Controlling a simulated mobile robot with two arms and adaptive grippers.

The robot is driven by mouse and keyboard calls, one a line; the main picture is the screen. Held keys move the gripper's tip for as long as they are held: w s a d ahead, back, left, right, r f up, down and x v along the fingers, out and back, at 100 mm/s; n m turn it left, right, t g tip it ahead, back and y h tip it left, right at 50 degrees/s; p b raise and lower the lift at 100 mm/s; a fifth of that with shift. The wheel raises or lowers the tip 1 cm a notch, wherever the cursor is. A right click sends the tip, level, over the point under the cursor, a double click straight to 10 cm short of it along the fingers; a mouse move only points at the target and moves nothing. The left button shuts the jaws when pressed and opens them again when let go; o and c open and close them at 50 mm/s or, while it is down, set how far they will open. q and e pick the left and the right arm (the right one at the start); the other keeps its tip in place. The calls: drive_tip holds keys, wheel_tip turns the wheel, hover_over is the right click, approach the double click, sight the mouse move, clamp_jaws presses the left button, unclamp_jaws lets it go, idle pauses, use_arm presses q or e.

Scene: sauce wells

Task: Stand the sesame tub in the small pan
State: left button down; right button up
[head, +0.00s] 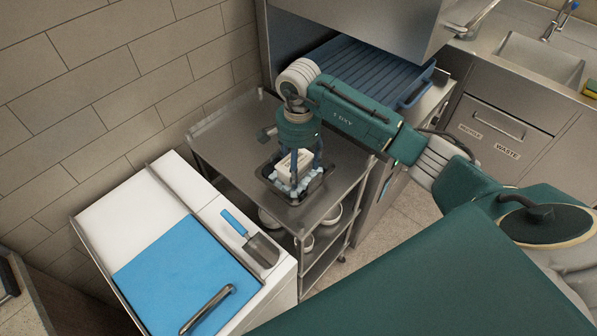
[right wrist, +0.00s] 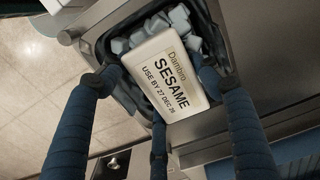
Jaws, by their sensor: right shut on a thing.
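The sesame tub (head: 297,163) is a white box with a printed label, and "SESAME" reads clearly on it in the right wrist view (right wrist: 165,75). My right gripper (head: 300,172) is shut on the tub, with its blue fingers around the sides. The small pan (head: 292,202) is black and holds several pale blue-grey cubes (right wrist: 180,18). The tub is at the pan, among or just above the cubes, and looks tilted in the head view. The fingers hide its lower part, so I cannot tell whether it rests on the pan's bottom. My left gripper is not in view.
The pan stands on a steel cart (head: 228,133) with white containers (head: 268,218) on a lower shelf. A tiled wall is at left; a blue ribbed tray (head: 365,70) lies behind.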

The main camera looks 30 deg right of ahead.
sight(299, 176)
wheel_tip(299, 176, down, 3)
drive_tip(key=shift+r+p, duration=0.15)
drive_tip(key=shift+p, duration=0.25)
drive_tip(key=shift+f, duration=0.5)
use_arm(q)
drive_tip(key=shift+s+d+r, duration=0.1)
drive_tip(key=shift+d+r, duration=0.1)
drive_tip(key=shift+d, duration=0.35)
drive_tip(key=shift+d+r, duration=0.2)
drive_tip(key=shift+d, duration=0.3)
use_arm(e)
drive_tip(key=shift+f, duration=0.1)
drive_tip(key=o, duration=1)
drive_tip(key=shift+f, duration=0.1)
drive_tip(key=shift+c, duration=0.2)
drive_tip(key=o, duration=0.4)
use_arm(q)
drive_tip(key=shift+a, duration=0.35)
use_arm(e)
drive_tip(key=shift+o, duration=0.2)
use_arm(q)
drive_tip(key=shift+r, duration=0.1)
